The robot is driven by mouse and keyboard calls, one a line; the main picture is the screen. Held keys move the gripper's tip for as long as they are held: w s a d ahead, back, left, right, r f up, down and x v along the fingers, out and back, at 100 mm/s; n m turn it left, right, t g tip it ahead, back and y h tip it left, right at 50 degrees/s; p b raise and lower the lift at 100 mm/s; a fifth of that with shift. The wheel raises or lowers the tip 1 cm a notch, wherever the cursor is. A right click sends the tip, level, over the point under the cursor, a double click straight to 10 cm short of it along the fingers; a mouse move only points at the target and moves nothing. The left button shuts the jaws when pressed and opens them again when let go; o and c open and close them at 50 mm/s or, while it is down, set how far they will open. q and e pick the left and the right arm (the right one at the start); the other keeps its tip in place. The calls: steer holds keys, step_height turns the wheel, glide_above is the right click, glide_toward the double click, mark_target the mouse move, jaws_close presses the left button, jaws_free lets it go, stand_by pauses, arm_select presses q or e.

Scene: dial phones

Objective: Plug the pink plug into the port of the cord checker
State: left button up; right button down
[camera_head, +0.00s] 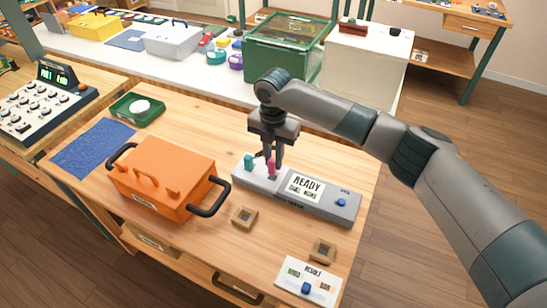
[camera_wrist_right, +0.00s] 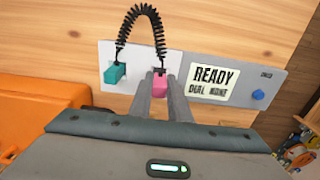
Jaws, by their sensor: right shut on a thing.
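The cord checker (camera_head: 340,207) is a grey box on the wooden bench, with a sign reading "READY" and "DIAL NONE" and a blue button. My right gripper (camera_head: 268,158) points down over its left part, shut on the pink plug (camera_head: 271,170). In the right wrist view the pink plug (camera_wrist_right: 160,84) sits between the fingertips, against or just over the panel; I cannot tell if it is in a port. A teal plug (camera_wrist_right: 115,74) stands at the panel's left end, joined to the pink one by a black coiled cord (camera_wrist_right: 127,20). My left gripper is not in view.
An orange toolbox (camera_head: 160,175) with black handles stands left of the checker. Two small wooden square pieces (camera_head: 244,216) and a "RESULT" card (camera_head: 310,280) lie in front. A green tray (camera_head: 137,110) and blue mat (camera_head: 90,148) lie further left.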

steer(key=shift+p, duration=1.05)
stand_by(2.0)
steer(key=shift+f+b, duration=0.55)
steer(key=shift+f, duration=0.6)
stand_by(0.4)
steer(key=c, duration=2)
jaws_free()
steer(key=shift+c, duration=0.2)
steer(key=shift+o, duration=0.3)
steer(key=o, duration=0.5)
steer(key=shift+r, duration=0.15)
